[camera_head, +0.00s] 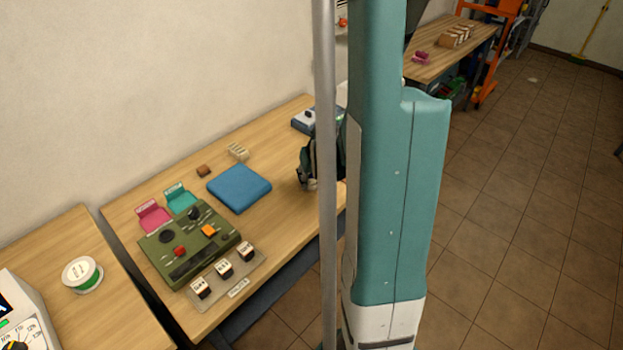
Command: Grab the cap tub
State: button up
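I cannot tell for sure which thing is the cap tub. A small pink tray (154,217) and a small teal tray (181,201), each with a raised labelled back, stand side by side behind a green control panel on the wooden table. A round white and green container or spool (82,274) sits on the separate table at the left. My gripper (305,179) is a dark shape over the right part of the middle table, partly hidden by a grey pole and my teal body. It is apart from the trays. Its fingers are too small and covered to read.
The green panel (190,243) has knobs and a red button. Several small black-and-white blocks (223,268) stand on a plate in front. A blue pad (239,188), a beige block (238,152), a brown block (204,171) and a blue-grey device (303,120) lie farther back. Tiled floor is clear at right.

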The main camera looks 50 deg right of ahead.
jog(key=shift+r, duration=0.15)
jog(key=shift+r+p, duration=1.1)
jog(key=shift+r, duration=3.75)
